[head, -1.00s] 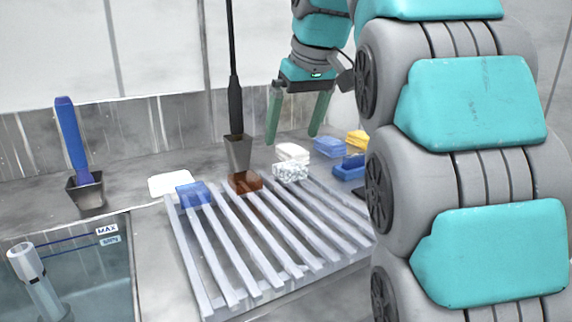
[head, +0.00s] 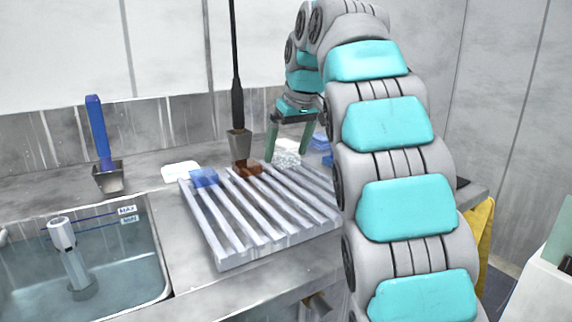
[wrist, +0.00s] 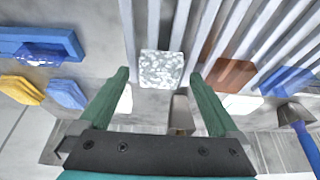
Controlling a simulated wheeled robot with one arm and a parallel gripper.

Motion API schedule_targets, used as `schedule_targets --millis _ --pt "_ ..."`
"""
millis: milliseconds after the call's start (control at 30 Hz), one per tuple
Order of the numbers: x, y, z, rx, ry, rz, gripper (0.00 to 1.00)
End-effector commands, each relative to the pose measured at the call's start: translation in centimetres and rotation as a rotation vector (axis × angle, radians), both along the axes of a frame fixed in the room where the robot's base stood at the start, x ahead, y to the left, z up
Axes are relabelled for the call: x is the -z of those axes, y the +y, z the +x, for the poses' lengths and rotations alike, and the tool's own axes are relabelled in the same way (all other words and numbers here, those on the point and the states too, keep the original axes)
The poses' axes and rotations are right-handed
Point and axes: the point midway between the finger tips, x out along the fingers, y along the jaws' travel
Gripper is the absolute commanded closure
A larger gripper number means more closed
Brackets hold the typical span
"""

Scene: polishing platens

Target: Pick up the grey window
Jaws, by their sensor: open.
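The grey window appears as a pale grey speckled square block (head: 287,161) at the back edge of the slatted rack (head: 232,262). In the wrist view the speckled block (wrist: 161,69) lies between and just beyond my fingertips, across the slat ends. My gripper (head: 286,156) is open, with green fingers pointing down over the block. In the wrist view my gripper (wrist: 160,77) is empty, with one finger to each side of the block. I cannot tell the exact height gap.
A dark-handled scraper (head: 238,140) stands close left of my gripper. A water basin (head: 110,262) is at left.

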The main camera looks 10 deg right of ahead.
Motion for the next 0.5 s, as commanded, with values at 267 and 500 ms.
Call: schedule_targets --millis 267,500 --pt "0.70 -0.06 0.75 0.000 -0.001 0.000 0.03" --pt "0.68 -0.05 0.73 0.000 -0.001 0.000 0.28"
